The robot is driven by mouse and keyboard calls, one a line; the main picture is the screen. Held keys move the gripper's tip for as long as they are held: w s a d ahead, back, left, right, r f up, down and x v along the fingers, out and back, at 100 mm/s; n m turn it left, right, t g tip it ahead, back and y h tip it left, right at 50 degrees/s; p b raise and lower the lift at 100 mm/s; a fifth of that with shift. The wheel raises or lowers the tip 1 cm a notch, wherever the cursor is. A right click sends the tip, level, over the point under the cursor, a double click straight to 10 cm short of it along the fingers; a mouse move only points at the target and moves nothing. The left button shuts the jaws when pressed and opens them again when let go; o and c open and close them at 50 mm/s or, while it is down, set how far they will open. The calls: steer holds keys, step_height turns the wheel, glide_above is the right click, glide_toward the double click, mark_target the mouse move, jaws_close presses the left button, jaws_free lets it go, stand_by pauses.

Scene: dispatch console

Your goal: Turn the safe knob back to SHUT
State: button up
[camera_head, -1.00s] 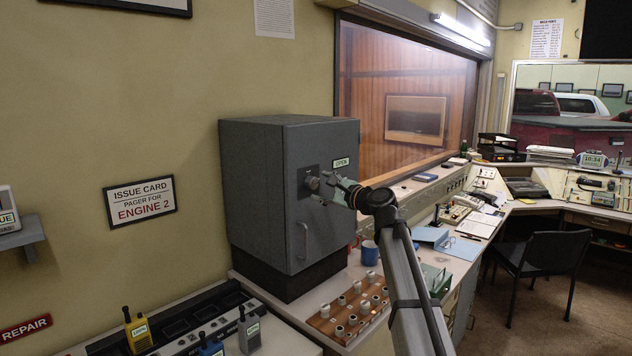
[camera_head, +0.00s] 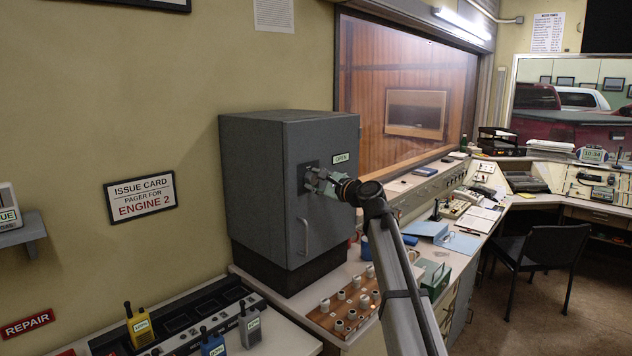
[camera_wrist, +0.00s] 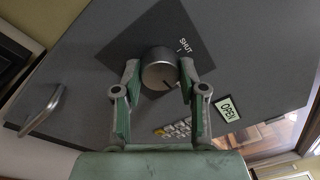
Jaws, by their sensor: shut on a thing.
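The grey safe (camera_head: 250,190) stands on the counter with its door closed against the body. Its round metal knob (camera_wrist: 159,68) sits on a dark square plate (camera_wrist: 140,40) with the word SHUT and a tick mark. The knob's dark index line points toward the lower right, away from the SHUT tick. My gripper (camera_wrist: 160,78) has its fingers on either side of the knob, closed on it. In the head view my gripper (camera_head: 316,180) mostly hides the knob. A small label reading OPEN (camera_wrist: 228,109) is on the door; it also shows in the head view (camera_head: 341,158).
The safe's door handle (camera_head: 304,238) is below the knob. A wooden block with several pegs (camera_head: 345,306) stands on the counter below. Several radios (camera_head: 212,343) stand in a charger at the lower left. A blue mug is partly behind my arm.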

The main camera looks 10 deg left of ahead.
steer(key=shift+f+b, duration=0.2)
steer(key=shift+b, duration=0.45)
steer(key=n+b, duration=0.1)
steer(key=b, duration=0.1)
steer(key=n+b, duration=0.2)
steer(key=b, duration=0.1)
steer(key=shift+w+f, duration=0.1)
steer(key=shift+f, duration=0.15)
steer(key=n+b, duration=0.5)
steer(key=b, duration=0.4)
steer(key=shift+n+y, duration=0.3)
steer(key=shift+y, duration=0.1)
steer(key=n+b, duration=0.5)
steer(key=b, duration=0.2)
steer(key=shift+n+y+b, duration=0.4)
steer(key=n+b, duration=0.4)
steer(key=shift+r+n, duration=0.3)
steer(key=shift+r+g+y+b, duration=0.1)
steer(key=shift+g+y+b, duration=0.2)
steer(key=shift+g+b, duration=0.1)
steer(key=o, duration=1.1)
steer(key=shift+o, duration=0.2)
